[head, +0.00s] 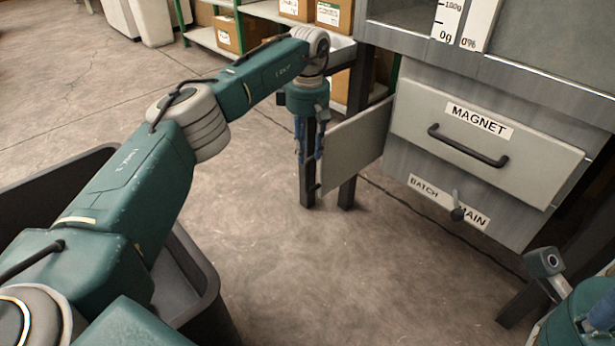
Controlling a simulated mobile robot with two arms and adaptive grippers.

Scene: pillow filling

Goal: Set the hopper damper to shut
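A flat grey plate (357,150), which looks like the hopper damper, sticks out to the left from the side of the grey hopper housing (408,68). My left gripper (310,160) points down at the plate's outer left edge. Its two narrow fingers show one on each side of a dark post behind them. I cannot tell whether they touch the plate or hold its edge. My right gripper is only partly in view at the lower right, by a grey finger-like part (545,262); whether it is open or shut does not show.
A MAGNET drawer (480,142) with a dark handle is on the housing front. A dark bin (205,280) stands under my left arm. Shelves with boxes (232,35) are behind. Open floor lies between.

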